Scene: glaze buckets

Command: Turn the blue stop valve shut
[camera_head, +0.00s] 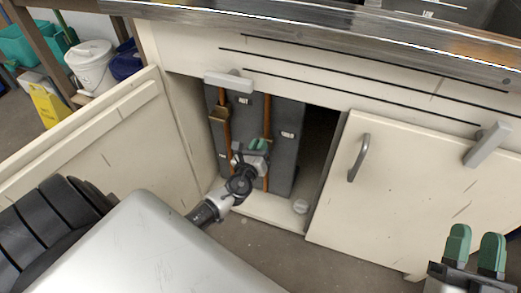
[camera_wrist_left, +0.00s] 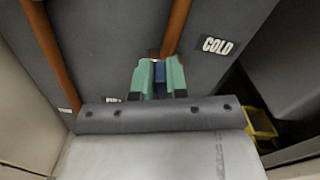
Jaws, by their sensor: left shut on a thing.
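The blue stop valve (camera_wrist_left: 159,73) shows in the left wrist view as a blue piece between green fingertips, beside a copper pipe. My left gripper (camera_wrist_left: 158,80) is shut on it. In the head view my left gripper (camera_head: 259,145) reaches into the open cabinet, in front of the right copper pipe (camera_head: 267,115); the valve is hidden there. A "COLD" label (camera_wrist_left: 217,46) is on the grey panel right of the pipe in the wrist view. My right gripper (camera_head: 475,250) is at the lower right of the head view, its green fingers apart and empty.
The left cabinet door (camera_head: 85,140) stands open; the right door (camera_head: 415,190) is closed. Another copper pipe (camera_head: 222,150) runs left of my left gripper. A small white round object (camera_head: 300,206) lies on the cabinet floor. A yellow object (camera_wrist_left: 262,124) shows at the right in the wrist view.

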